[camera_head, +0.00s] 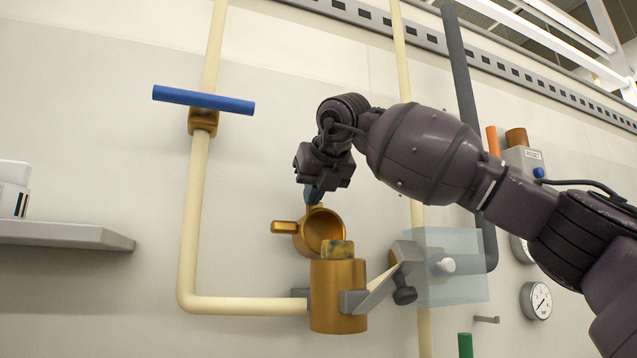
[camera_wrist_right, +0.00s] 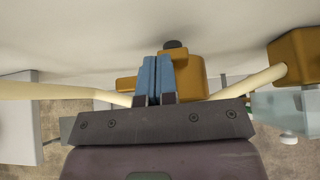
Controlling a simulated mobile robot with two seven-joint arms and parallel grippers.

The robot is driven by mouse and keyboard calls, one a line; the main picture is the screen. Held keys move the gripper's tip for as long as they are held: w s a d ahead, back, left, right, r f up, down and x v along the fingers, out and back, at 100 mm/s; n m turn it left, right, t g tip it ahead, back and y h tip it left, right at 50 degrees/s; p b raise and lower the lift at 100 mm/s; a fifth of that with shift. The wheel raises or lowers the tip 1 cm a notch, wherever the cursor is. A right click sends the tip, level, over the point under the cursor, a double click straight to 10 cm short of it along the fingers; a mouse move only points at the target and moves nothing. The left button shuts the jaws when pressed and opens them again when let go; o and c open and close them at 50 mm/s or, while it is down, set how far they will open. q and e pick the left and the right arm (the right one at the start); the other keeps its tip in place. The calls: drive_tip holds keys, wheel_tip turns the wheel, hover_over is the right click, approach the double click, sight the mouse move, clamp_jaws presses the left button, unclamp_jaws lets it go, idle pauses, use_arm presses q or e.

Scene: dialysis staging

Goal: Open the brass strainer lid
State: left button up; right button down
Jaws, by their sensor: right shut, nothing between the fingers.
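The brass strainer body (camera_head: 338,297) is fixed to the pipework in the lower middle of the head view. A dull yellow-grey piece (camera_head: 338,249) shows at its top. The round brass lid (camera_head: 322,230) stands tilted up above and behind the body, its hollow side facing out and its handle (camera_head: 284,227) pointing left. My right gripper (camera_head: 313,195) is shut and empty, its blue fingertips at the lid's upper edge; I cannot tell whether they touch. In the right wrist view, the shut fingers (camera_wrist_right: 158,78) overlap the brass lid (camera_wrist_right: 190,74). My left gripper is out of view.
A blue-handled valve (camera_head: 203,100) sits on the cream pipe (camera_head: 193,205) at upper left. A translucent box (camera_head: 455,275) and a black knob (camera_head: 404,294) are right of the strainer. A grey shelf (camera_head: 65,234) is at far left. A gauge (camera_head: 536,300) is at lower right.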

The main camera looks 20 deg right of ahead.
drive_tip(key=shift+w+f, duration=0.25)
drive_tip(key=shift+w, duration=0.8)
drive_tip(key=shift+s, duration=0.1)
